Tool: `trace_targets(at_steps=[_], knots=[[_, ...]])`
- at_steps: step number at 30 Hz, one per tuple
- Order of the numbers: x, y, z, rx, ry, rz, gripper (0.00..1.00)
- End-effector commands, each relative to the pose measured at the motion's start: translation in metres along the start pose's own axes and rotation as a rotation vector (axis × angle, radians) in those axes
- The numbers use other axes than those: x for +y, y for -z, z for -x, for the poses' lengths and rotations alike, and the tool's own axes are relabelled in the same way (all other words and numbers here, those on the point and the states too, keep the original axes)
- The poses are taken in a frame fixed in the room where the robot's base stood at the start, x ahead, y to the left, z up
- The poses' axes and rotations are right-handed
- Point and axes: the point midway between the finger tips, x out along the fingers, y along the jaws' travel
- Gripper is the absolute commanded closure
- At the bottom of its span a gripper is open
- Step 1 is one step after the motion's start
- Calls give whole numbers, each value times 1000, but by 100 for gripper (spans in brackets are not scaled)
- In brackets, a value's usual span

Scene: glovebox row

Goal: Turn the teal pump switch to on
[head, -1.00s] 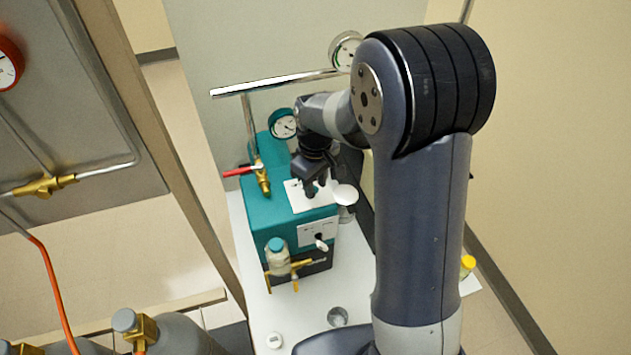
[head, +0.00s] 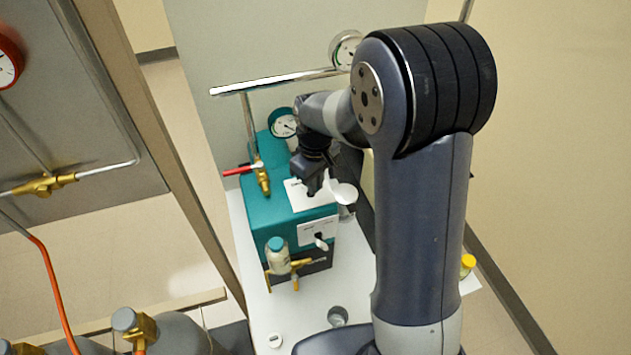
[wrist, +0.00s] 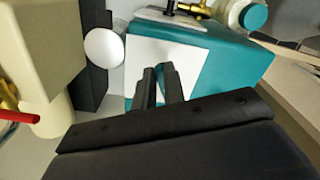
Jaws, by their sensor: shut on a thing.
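The teal pump (head: 285,222) is a box standing on a white surface, and its teal top also shows in the wrist view (wrist: 225,52). A white plate (head: 297,194) lies on its top face, seen in the wrist view (wrist: 148,58) under my fingers. My gripper (head: 313,190) points down at this plate, its fingers (wrist: 160,84) close together and shut on a small part there. That part, apparently the pump switch, is hidden by the fingers, so its position cannot be read. A second white plate with a small lever (head: 320,240) is on the pump's front face.
A brass valve with a red handle (head: 240,170) and a gauge (head: 284,123) stand close left of and behind my gripper. A white round disc (head: 345,193) is close on the right.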

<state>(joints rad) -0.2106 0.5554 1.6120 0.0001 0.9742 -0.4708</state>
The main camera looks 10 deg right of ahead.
Motion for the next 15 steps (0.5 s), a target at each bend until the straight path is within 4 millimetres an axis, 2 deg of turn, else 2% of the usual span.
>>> trace_targets(at_steps=[15], knots=[[-5, 1, 0, 0, 0, -325, 100]])
